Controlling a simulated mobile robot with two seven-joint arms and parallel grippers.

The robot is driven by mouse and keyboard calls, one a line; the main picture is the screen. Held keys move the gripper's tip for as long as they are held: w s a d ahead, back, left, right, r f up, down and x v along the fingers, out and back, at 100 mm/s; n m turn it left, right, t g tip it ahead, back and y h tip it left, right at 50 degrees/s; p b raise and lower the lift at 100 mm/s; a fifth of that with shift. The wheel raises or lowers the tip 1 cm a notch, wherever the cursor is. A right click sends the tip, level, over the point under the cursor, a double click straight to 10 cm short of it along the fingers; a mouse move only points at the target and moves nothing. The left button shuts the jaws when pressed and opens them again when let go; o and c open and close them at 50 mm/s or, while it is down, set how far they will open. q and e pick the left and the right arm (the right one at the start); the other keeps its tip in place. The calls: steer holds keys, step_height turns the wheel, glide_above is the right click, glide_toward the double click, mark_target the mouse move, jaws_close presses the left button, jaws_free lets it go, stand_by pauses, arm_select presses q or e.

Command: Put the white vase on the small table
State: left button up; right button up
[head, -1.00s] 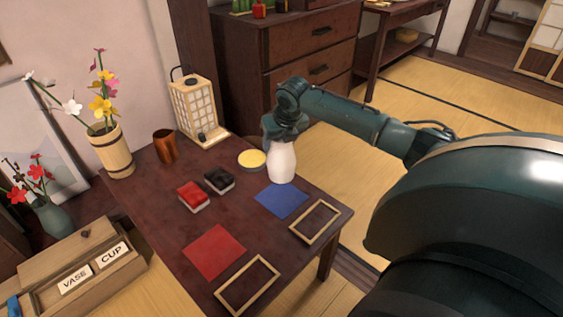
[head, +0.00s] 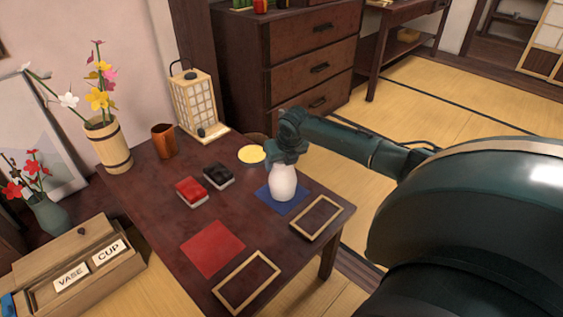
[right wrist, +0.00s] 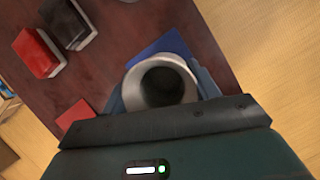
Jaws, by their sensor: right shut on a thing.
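The white vase (head: 283,184) is upright over the blue square (head: 268,197) on the small dark table (head: 160,205). My right gripper (head: 286,160) is shut on its upper part from above. I cannot tell whether the vase's base touches the blue square. In the right wrist view the vase's round open mouth (right wrist: 160,85) shows between my fingers, with part of the blue square (right wrist: 165,46) behind it. My left gripper is not in view.
On the table are a red square (head: 212,249), two wooden frames (head: 318,217), red (head: 191,191) and black (head: 218,175) boxes, a yellow-topped round thing (head: 251,154), a copper cup (head: 164,141), a lantern (head: 195,105) and a wooden flower vase (head: 108,146). A labelled box (head: 80,265) stands at left.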

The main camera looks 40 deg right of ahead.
steer(key=o, duration=1.7)
